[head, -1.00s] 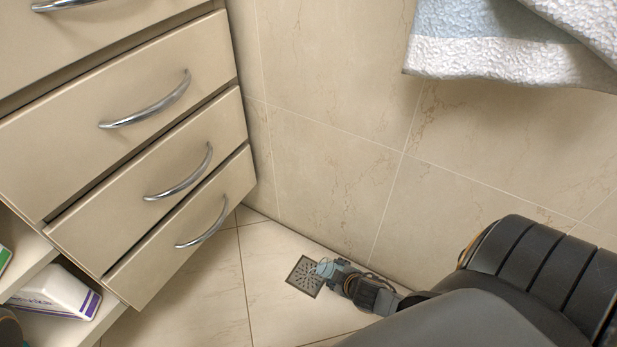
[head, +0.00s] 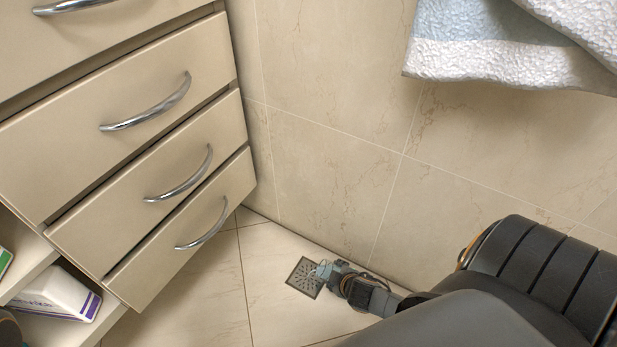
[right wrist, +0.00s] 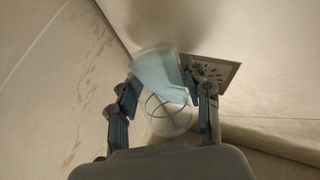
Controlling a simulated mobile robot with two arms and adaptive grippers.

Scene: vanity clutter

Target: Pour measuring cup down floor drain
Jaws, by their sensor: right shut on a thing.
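The floor drain (head: 303,277) is a square grey grate set in the floor tiles near the wall. It also shows in the right wrist view (right wrist: 228,73). My right gripper (head: 334,271) is low over the floor, just right of the drain. It is shut on the clear measuring cup (head: 322,268), which covers the drain's right edge in the head view. In the right wrist view the cup (right wrist: 162,75) is between the fingers, tilted, with a pale blue tint and a thin round rim outline. Whether liquid is leaving it cannot be told. My left gripper is not in view.
A beige drawer cabinet (head: 135,150) with curved metal handles stands at left. A shelf below holds a white and purple package (head: 58,293). The tiled wall (head: 330,180) is close behind the drain. A towel (head: 510,50) hangs upper right.

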